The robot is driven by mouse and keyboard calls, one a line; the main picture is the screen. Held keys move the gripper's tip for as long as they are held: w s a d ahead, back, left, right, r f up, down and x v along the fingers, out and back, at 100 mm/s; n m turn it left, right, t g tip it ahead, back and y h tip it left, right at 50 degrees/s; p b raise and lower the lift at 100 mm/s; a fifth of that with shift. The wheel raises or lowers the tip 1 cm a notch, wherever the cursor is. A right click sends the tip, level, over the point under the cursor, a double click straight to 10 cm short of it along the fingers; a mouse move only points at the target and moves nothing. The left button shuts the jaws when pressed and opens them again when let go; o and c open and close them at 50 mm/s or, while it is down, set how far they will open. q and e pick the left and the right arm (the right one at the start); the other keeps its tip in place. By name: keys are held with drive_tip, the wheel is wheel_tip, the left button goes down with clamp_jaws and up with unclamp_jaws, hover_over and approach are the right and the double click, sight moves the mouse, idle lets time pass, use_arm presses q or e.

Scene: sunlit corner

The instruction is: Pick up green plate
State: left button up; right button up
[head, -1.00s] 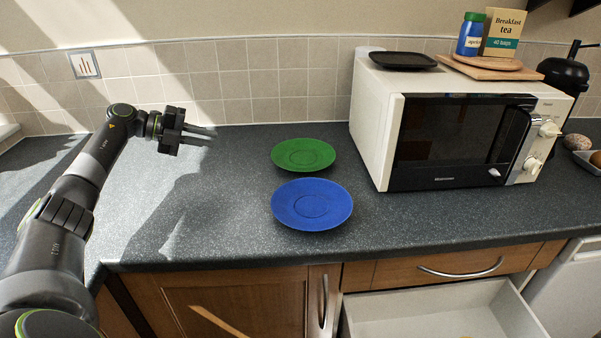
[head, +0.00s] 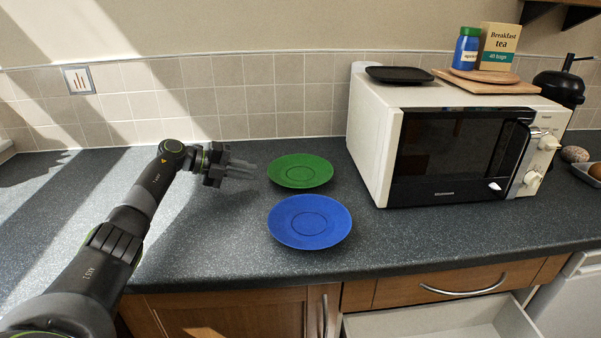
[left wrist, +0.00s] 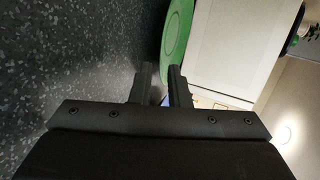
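The green plate (head: 300,170) lies flat on the dark speckled worktop, behind the blue plate (head: 309,222). In the left wrist view the green plate (left wrist: 178,32) shows only in part, beyond the fingertips. My left gripper (head: 256,170) is just left of the green plate's rim in the head view, pointing at it. Its two fingers (left wrist: 161,68) stand apart with nothing between them. The gripper does not appear to touch the plate. My right gripper is in neither view.
A white microwave (head: 376,150) stands right of the plates, carrying a black tray (head: 402,74) and wooden boards (head: 487,85). An open drawer (head: 440,325) juts out below the worktop (head: 200,235). The tiled wall (head: 230,95) closes the back.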

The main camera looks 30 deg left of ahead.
sight(269, 175)
use_arm(q)
drive_tip(key=p+x, duration=0.1)
drive_tip(key=x, duration=0.4)
drive_tip(key=shift+w+d+f, duration=0.15)
drive_tip(key=shift+w, duration=0.05)
drive_tip(key=shift+c, duration=0.5)
clamp_jaws()
